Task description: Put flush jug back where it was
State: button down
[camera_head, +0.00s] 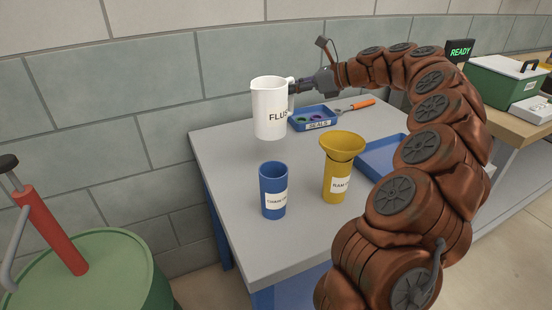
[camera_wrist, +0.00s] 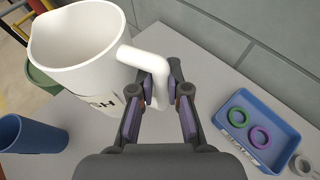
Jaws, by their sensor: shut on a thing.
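The white flush jug (camera_head: 268,110), marked "FLUSH" in part, is upright near the far left side of the grey table (camera_head: 225,165). My gripper (camera_head: 297,87) is shut on its handle, on the jug's right side. In the wrist view the jug (camera_wrist: 80,50) fills the upper left, and its handle (camera_wrist: 158,85) passes between my gripper's fingers (camera_wrist: 161,92). The jug looks empty from above. I cannot tell whether its base touches the table.
A blue cup (camera_head: 272,185) and a yellow cup with a funnel (camera_head: 341,160) stand nearer. A blue seals tray (camera_head: 313,124) with rings is right of the jug, beside an orange-handled tool (camera_head: 362,104). Another blue tray (camera_head: 378,160) lies right. The wall (camera_head: 120,100) is close behind.

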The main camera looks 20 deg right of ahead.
notch_tip(320, 180, down, 10)
jog(key=b, duration=0.1)
jog(key=shift+r+b, duration=0.15)
jog(key=shift+b, duration=0.15)
dwell(0.3)
jog(key=c, duration=1.2)
grip_release()
jog(key=shift+o, duration=0.2)
jog(key=p+v, duration=0.1)
jog(key=v, duration=1.1)
jog(key=shift+s+p, duration=0.1)
jog(key=shift+p, duration=0.2)
